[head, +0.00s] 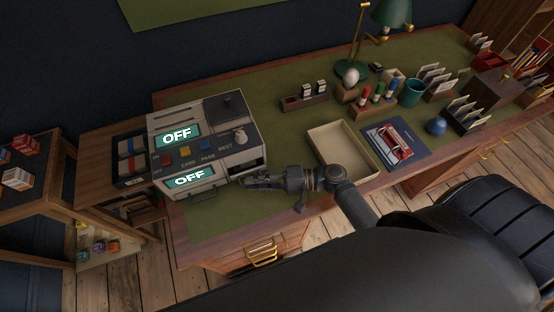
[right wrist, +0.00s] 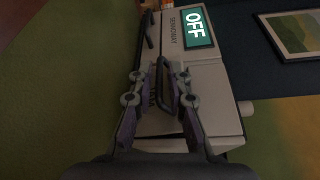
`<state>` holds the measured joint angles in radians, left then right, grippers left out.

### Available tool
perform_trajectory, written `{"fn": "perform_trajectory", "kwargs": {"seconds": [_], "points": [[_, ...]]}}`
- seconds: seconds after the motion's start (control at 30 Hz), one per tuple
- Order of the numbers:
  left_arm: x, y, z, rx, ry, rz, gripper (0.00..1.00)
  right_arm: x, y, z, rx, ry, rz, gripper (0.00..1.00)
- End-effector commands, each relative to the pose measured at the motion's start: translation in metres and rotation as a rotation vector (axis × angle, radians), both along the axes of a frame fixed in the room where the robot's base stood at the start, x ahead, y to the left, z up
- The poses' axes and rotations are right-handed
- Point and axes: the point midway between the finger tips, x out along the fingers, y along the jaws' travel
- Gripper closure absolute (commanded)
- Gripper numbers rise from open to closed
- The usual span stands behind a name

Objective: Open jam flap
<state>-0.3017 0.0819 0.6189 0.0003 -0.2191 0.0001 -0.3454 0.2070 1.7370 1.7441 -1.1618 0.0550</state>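A grey box-shaped machine (head: 205,140) stands at the left end of the green-topped desk, with two lit screens reading OFF. One OFF screen also shows in the right wrist view (right wrist: 194,29). In that view a pale flap (right wrist: 150,113) with partly covered dark lettering bears a dark loop handle (right wrist: 165,85). My right gripper (head: 246,181) is at the machine's lower front right. In the right wrist view its fingers (right wrist: 161,82) stand apart on either side of the handle; whether they touch it is unclear. The flap looks closed. My left gripper is not seen.
A cream tray (head: 322,138) lies right of my right gripper, with a blue folder (head: 415,150) beyond it. Stamps, card holders, a teal cup (head: 413,92) and a green lamp (head: 391,14) crowd the right side. Green desktop behind the machine is clear.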

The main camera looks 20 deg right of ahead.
Motion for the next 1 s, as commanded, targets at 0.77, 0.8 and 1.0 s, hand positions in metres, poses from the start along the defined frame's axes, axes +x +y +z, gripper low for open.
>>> {"fn": "perform_trajectory", "kwargs": {"seconds": [0.77,0.8,1.0], "points": [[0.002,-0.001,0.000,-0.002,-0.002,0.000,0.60,-0.042,-0.111,0.011,-0.001,-0.001,-0.001,0.83],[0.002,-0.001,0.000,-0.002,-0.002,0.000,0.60,-0.042,-0.111,0.011,-0.001,-0.001,-0.001,0.83],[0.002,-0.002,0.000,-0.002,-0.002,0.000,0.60,-0.042,-0.111,0.011,-0.001,0.000,-0.001,0.91]]}}
